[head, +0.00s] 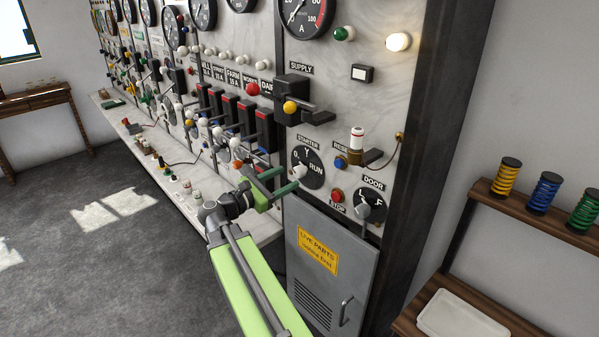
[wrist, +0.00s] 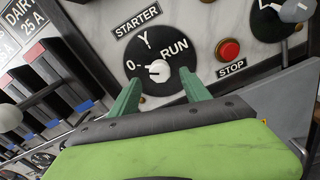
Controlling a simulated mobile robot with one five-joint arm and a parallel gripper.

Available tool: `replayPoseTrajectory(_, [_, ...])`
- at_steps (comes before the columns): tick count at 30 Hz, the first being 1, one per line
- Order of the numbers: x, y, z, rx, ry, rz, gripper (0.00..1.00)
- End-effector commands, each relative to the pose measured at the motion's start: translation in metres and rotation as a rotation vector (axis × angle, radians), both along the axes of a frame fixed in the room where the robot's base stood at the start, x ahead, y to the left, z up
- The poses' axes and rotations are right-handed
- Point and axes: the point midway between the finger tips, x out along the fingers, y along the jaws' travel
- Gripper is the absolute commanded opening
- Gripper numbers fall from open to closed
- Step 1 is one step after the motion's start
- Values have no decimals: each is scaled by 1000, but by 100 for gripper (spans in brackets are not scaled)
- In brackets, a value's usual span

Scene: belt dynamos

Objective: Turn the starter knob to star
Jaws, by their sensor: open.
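The starter dial (head: 313,178) is a black disc on the pale marble panel, marked 0, Y (star) and RUN. In the wrist view the dial (wrist: 147,47) sits straight ahead under its STARTER label. Its white knob (wrist: 159,71) also shows in the head view (head: 299,172). The knob's narrow end points left towards the 0 mark. My gripper (head: 289,178) has green fingers and is open and empty in front of the dial. In the wrist view the gripper (wrist: 160,90) has one finger on each side below the knob, not closed on it.
A red STOP button (wrist: 229,50) is just right of the dial. The DOOR knob (head: 363,210) is lower right. A grey cabinet door (head: 325,275) is below. Red-and-black switches (head: 247,115) and the supply lever (head: 318,117) stick out to the left and above.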

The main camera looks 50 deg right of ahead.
Motion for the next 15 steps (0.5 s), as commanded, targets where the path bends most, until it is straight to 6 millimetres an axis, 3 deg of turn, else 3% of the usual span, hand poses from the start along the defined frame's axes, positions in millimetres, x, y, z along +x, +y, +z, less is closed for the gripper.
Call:
replayPoseTrajectory(6, [-2,-46,0,0,0,-1,55])
replayPoseTrajectory(15, [-4,-63,0,1,-1,1,55])
